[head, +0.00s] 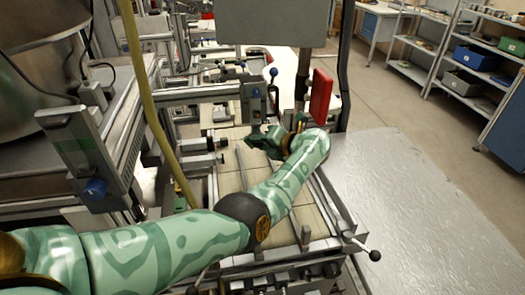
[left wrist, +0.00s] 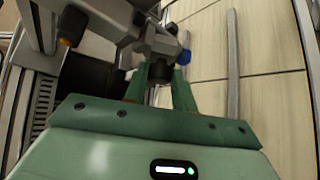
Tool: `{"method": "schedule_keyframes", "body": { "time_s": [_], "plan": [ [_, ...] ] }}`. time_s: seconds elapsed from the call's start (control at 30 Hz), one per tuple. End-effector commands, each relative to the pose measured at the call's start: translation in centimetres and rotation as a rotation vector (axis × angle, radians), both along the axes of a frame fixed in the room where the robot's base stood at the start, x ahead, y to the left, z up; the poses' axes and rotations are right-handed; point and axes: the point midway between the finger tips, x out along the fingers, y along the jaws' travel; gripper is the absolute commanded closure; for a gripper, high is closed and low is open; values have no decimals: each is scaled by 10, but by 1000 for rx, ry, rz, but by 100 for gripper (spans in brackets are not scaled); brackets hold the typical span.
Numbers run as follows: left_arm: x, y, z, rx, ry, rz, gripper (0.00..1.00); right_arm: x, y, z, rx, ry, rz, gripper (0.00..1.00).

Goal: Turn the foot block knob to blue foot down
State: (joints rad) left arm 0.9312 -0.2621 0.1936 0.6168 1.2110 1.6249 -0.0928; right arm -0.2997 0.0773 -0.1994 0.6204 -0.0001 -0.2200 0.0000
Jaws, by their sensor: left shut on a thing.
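My left gripper (head: 254,138) reaches in over the machine bed, at the lower end of a grey upright block (head: 255,105). In the left wrist view its two green fingers (left wrist: 160,86) are shut on a dark knob (left wrist: 159,72) below a grey metal assembly, which I take to be the foot block (left wrist: 150,42). A blue part (left wrist: 184,57) shows just right of the knob, beside the right fingertip. Which foot points down is not clear. In the head view the knob is hidden by the gripper. My right gripper is not in view.
A lever with a blue ball (head: 273,72) and a red panel (head: 320,97) stand close behind the gripper. A grey rod (left wrist: 233,65) lies along the pale tiled bed. A bare metal tabletop (head: 410,200) is at right.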

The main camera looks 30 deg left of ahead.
Motion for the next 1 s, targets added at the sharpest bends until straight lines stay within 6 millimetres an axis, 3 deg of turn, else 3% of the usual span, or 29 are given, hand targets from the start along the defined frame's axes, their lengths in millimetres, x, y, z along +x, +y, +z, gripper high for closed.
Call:
{"method": "schedule_keyframes", "body": {
  "time_s": [0.1,0.4,1.0],
  "plan": [
    [1,-1,-9,87,69,-12,96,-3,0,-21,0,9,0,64],
    [1,-2,-11,290,224,-38,96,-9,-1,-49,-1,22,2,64],
    [0,-2,-9,479,364,-62,96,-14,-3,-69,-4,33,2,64]
  ]
}}
